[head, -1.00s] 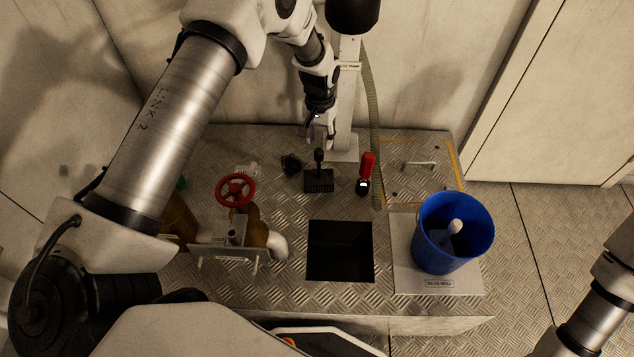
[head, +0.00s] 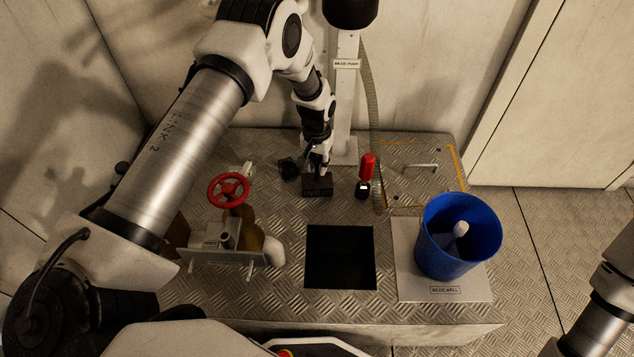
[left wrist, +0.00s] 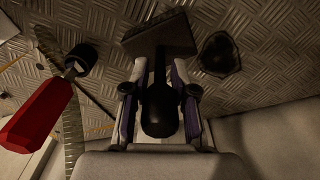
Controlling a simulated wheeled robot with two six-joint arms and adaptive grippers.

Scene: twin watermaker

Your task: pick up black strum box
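The black strum box (head: 317,187) stands on the tread-plate deck behind the square opening. In the left wrist view its dark block-shaped base (left wrist: 160,38) is at the top, and its stem with a rounded knob points towards the camera. My left gripper (head: 319,160) is right over it, reaching down. In the left wrist view the fingers of my left gripper (left wrist: 158,100) are open, one on each side of the stem and knob. A narrow gap seems to show beside the knob. My right gripper is out of view.
A red-handled tool (head: 366,168) stands just right of the box, and a small dark object (head: 289,168) lies to its left. A red valve wheel (head: 228,190) is at left. The square opening (head: 341,257) lies in front, with a blue bucket (head: 459,237) at right.

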